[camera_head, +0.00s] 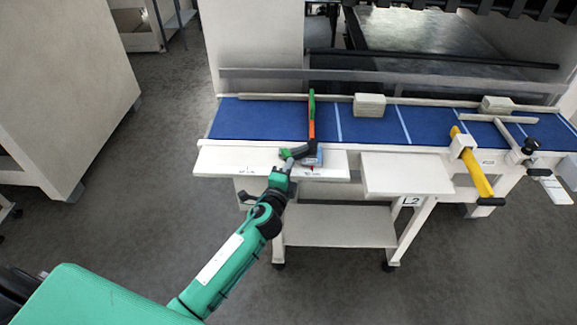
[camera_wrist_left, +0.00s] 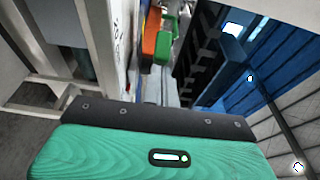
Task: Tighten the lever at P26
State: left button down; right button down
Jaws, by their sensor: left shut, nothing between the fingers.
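An upright lever with a green top and an orange lower part (camera_head: 311,118) stands across the blue surface, by the front edge of the white bench. A dark and blue block sits at its foot. In the left wrist view an orange and green piece (camera_wrist_left: 150,42) shows near the top middle, seemingly the same lever. My left gripper (camera_head: 287,162) is shut and empty, just left of and in front of the lever's foot; whether it touches is unclear. I cannot read a P26 mark. My right gripper is out of view.
The blue surface (camera_head: 250,118) carries white blocks (camera_head: 369,105) and a yellow bar (camera_head: 475,170) on the right. White shelves (camera_head: 405,175) jut out in front. A lower shelf (camera_head: 338,228) lies beneath. The grey floor in front is open.

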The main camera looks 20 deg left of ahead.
pick_arm(q)
jog(key=shift+a, duration=0.15)
jog(key=shift+w+a, duration=0.3)
jog(key=shift+a, duration=0.35)
jog(key=shift+w+a+b, duration=0.2)
jog(key=shift+w+a, duration=0.2)
jog(key=shift+a, duration=0.2)
jog(key=shift+w+a+b, duration=0.2)
jog(key=shift+w+a, duration=0.2)
jog(key=shift+a, duration=0.2)
jog(key=shift+w+a, duration=0.7)
jog(key=shift+w, duration=0.05)
jog(key=shift+r, duration=0.1)
